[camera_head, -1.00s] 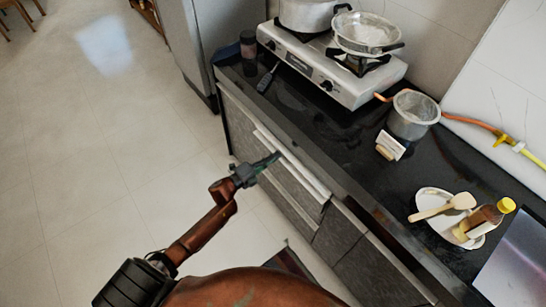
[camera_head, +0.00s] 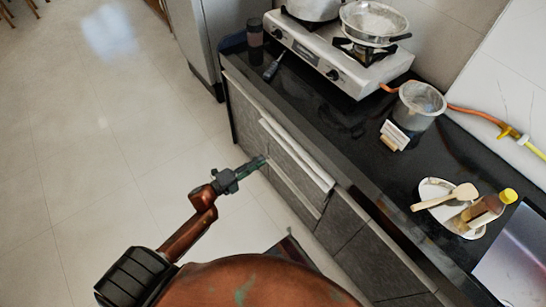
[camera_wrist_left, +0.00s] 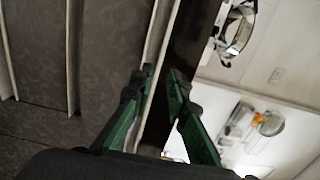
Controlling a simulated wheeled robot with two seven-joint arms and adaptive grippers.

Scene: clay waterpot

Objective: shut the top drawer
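The top drawer (camera_head: 297,163) is in the counter's grey front, below the black worktop, in the head view. A pale band runs along its upper edge; I cannot tell whether a small gap remains. My left gripper (camera_head: 262,161) is beside the drawer's left part, pointing toward the front. I cannot tell whether it touches. In the left wrist view my left gripper (camera_wrist_left: 163,74) has its two green fingers apart, with a pale edge running behind the gap and nothing clearly held. My right gripper is not in view.
On the black worktop (camera_head: 345,140) stand a gas stove (camera_head: 330,58), a steel pot (camera_head: 416,108), a small card stand (camera_head: 394,136) and a white plate (camera_head: 436,190) with a wooden spoon and bottle. Open floor (camera_head: 100,150) lies to the left.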

